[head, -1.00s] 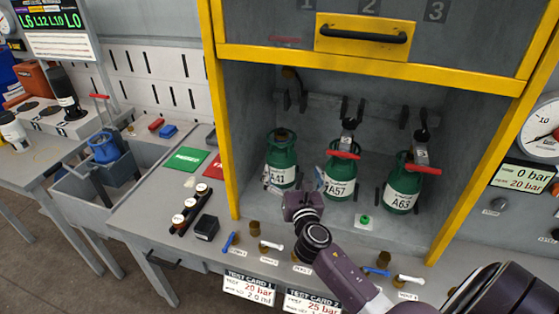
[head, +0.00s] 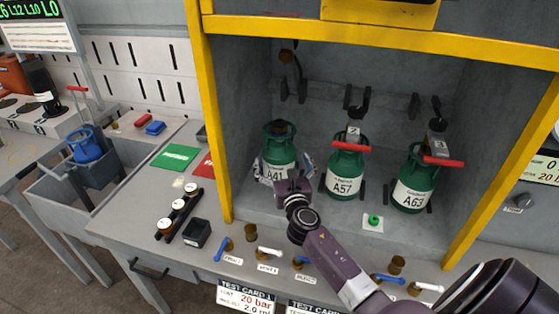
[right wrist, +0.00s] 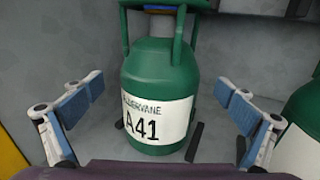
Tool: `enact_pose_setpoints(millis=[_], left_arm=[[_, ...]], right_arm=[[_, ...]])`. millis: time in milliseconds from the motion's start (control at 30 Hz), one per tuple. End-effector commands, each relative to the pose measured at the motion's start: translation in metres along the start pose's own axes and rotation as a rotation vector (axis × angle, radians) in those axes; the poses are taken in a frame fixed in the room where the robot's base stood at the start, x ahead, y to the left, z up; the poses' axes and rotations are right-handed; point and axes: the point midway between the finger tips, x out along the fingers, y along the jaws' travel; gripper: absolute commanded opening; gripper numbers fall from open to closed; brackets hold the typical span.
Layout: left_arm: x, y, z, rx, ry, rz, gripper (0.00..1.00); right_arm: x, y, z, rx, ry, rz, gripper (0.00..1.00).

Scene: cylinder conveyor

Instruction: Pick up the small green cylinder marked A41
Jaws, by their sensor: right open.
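The green cylinder A41 (head: 279,142) stands upright at the left inside the yellow-framed bay, with a white label around its body. It fills the middle of the right wrist view (right wrist: 158,80), its label reading A41. My right gripper (head: 283,170) is at the front of this cylinder. In the right wrist view its two blue-padded fingers (right wrist: 162,115) are spread to either side of the cylinder with gaps between, so it is open and empty. In the head view the gripper body covers the cylinder's lower part. My left gripper is not in view.
Cylinders A57 (head: 345,175) and A63 (head: 413,182) stand to the right in the bay, each under a red-handled fitting. A small green button (head: 374,220) is on the bay floor. The yellow frame post (head: 208,110) stands close on the left. Several small valves line the front ledge.

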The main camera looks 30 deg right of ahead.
Motion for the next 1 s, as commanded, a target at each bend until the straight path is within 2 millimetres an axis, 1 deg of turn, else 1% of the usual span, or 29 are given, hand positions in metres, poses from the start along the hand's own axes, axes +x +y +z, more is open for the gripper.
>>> enact_pose_setpoints(millis=[33,200,333,533,1000], left_arm=[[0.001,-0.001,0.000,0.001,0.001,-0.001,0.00],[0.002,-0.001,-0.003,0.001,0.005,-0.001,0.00],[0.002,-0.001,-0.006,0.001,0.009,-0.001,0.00],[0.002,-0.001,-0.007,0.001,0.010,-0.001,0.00],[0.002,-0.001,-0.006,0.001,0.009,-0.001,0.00]], right_arm=[[0.009,0.000,0.000,0.002,-0.002,-0.001,0.99],[0.030,-0.001,-0.001,0.002,-0.002,-0.002,0.99],[0.035,-0.001,-0.001,0.001,-0.001,0.000,0.99],[0.035,-0.001,-0.001,0.000,-0.001,0.000,0.99],[0.035,-0.001,-0.001,0.000,-0.001,0.000,0.47]])
